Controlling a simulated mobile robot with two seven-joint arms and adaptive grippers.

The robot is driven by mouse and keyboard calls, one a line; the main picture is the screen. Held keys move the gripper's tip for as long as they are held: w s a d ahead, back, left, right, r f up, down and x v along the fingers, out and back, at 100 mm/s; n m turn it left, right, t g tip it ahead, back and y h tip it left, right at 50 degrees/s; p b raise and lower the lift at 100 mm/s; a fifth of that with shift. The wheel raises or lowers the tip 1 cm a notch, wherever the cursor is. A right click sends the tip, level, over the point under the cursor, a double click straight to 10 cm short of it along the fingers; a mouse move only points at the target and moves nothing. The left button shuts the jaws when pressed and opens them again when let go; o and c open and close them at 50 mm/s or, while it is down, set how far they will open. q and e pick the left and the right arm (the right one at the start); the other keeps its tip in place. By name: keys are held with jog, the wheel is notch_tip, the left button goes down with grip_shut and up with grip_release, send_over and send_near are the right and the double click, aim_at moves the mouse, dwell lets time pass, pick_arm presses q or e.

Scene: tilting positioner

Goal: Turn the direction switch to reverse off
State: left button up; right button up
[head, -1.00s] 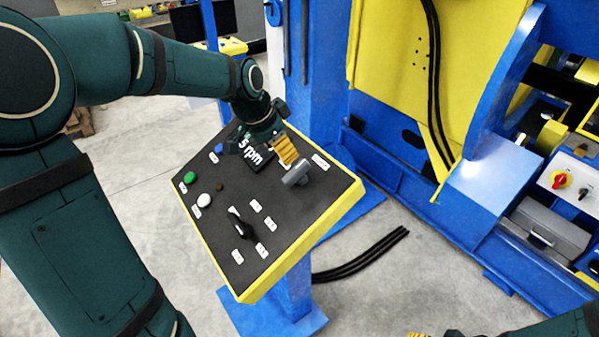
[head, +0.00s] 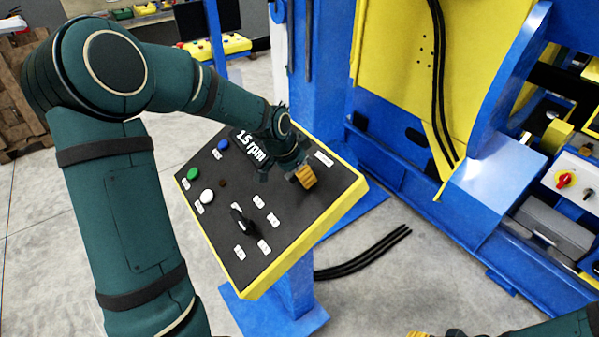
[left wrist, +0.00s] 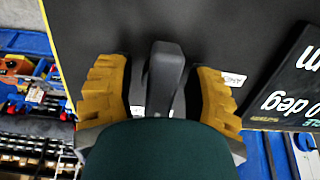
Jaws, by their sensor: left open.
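The control panel (head: 290,235) is a tilted black board with a yellow rim. A black rotary switch (head: 241,222) with several small labels around it sits on its lower part. A grey lever knob sits on its upper right part, mostly hidden behind my left gripper (head: 302,178). In the left wrist view the dark grey knob (left wrist: 165,75) stands between the two yellow fingers of my open left gripper (left wrist: 160,92); contact cannot be told. The labels are too small to read, so which knob is the direction switch is unclear. Only a yellow tip of my right gripper (head: 418,334) shows.
Green (head: 193,174), white (head: 207,196) and blue (head: 223,144) buttons sit on the panel's left side. A display (head: 250,145) reading rpm is at its top. A blue post (head: 320,90) stands behind, and a large blue and yellow machine (head: 440,90) stands right.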

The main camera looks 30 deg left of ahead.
pick_arm(q)
jog(key=shift+o, duration=0.2)
grip_shut()
jog(key=n+b, duration=0.1)
jog(key=n, duration=0.2)
jog(key=shift+s+d, duration=0.1)
jog(key=n, duration=0.3)
jog(key=shift+n+h, duration=0.3)
jog(key=n, duration=0.2)
jog(key=shift+d+n, duration=0.15)
jog(key=shift+n, duration=0.15)
jog(key=n, duration=0.2)
jog(key=shift+n+h, duration=0.3)
jog(key=shift+n, duration=0.1)
jog(key=n+p, duration=0.1)
jog(key=n, duration=0.4)
jog(key=shift+d, duration=0.1)
jog(key=shift+n, duration=0.4)
